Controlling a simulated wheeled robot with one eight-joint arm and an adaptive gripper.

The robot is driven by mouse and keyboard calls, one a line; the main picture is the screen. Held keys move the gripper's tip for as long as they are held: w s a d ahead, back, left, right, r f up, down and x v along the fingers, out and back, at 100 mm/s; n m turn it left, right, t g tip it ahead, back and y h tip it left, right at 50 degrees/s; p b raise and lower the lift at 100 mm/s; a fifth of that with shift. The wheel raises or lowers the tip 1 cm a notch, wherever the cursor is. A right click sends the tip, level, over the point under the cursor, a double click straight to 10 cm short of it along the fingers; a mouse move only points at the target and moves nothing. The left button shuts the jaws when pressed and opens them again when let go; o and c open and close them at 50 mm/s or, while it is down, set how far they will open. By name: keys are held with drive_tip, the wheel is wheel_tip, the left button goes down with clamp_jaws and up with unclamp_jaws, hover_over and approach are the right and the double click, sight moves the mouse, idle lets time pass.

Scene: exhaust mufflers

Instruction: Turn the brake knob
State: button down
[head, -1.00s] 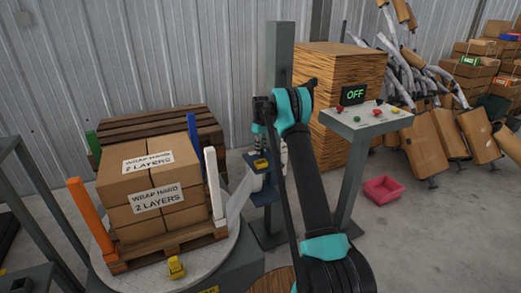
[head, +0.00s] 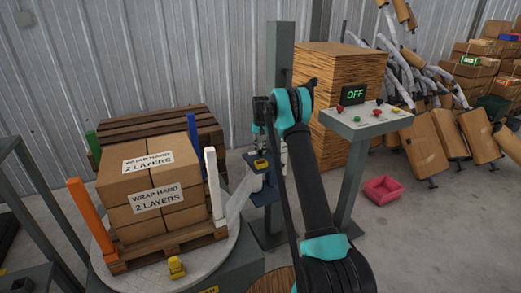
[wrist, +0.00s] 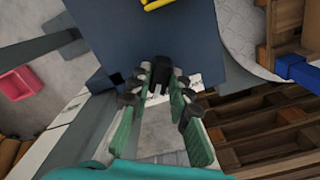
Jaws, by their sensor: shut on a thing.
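The brake knob (wrist: 160,70) is a small black piece at the edge of a dark blue plate, with white marked labels beside it in the wrist view. My gripper (wrist: 159,87) is shut on it, with one finger on each side. In the head view my gripper (head: 261,141) points down at the blue carriage (head: 265,195) on the grey mast (head: 279,62). The knob is too small to make out there. Pale film (head: 238,196) runs from the carriage toward the wrapped load.
Stacked cartons (head: 152,188) stand on a pallet on the round turntable (head: 165,273), between coloured corner posts. A control panel (head: 366,118) with an "OFF" display stands right of my arm. A pink bin (head: 383,190) lies on open floor.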

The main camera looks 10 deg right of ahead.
sight(261, 149)
drive_tip(key=shift+m, duration=1.1)
drive_tip(key=c, duration=1.4)
unclamp_jaws()
wheel_tip(261, 149, up, 12)
